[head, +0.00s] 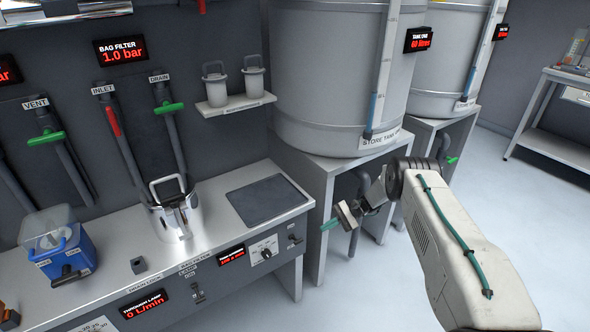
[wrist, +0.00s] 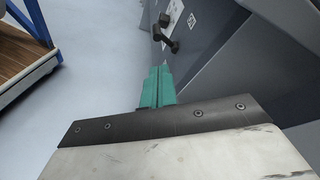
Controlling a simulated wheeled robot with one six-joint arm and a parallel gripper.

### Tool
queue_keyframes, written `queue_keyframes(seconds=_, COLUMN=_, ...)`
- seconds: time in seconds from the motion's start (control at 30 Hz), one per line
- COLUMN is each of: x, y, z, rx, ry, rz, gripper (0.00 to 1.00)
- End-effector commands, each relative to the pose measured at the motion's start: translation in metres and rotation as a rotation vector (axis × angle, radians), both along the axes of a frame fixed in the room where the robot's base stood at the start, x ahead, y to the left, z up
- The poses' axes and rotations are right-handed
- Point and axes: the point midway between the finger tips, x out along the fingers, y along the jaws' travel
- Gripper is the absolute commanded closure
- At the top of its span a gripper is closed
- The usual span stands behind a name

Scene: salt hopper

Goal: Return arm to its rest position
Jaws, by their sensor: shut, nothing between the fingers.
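My gripper (head: 338,215) hangs in the air in front of the tank stand, right of the bench's end, in the head view. My pale arm reaches in from the lower right. In the wrist view the green fingers of my gripper (wrist: 157,86) are together with nothing between them. Beyond the fingers is a dark panel with a black knob (wrist: 170,44); the fingers appear apart from it.
The steel bench (head: 222,222) holds a metal pot (head: 172,217) and a blue box (head: 62,252). A grey tank (head: 330,80) stands on a stand (head: 318,178). A side table (head: 560,78) is at the far right. The pale floor (head: 545,200) is clear at right.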

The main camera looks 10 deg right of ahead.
Motion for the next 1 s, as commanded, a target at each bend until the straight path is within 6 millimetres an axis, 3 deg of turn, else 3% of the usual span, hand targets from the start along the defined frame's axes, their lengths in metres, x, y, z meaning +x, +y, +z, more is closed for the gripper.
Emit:
queue_keyframes(seconds=0.13, x=-0.007, y=-0.001, z=-0.010, rx=-0.034, ry=0.017, rz=0.009, gripper=1.00)
queue_keyframes(seconds=0.27, x=-0.041, y=0.000, z=-0.028, rx=-0.080, ry=0.086, rz=0.052, gripper=1.00)
queue_keyframes(seconds=0.37, x=-0.058, y=-0.003, z=-0.008, rx=-0.142, ry=0.109, rz=0.105, gripper=1.00)
queue_keyframes(seconds=0.57, x=-0.078, y=-0.007, z=0.052, rx=-0.251, ry=0.102, rz=0.199, gripper=1.00)
queue_keyframes(seconds=0.77, x=-0.102, y=-0.008, z=0.136, rx=-0.375, ry=0.054, rz=0.303, gripper=1.00)
queue_keyframes(seconds=1.0, x=-0.145, y=-0.005, z=0.235, rx=-0.519, ry=-0.032, rz=0.411, gripper=1.00)
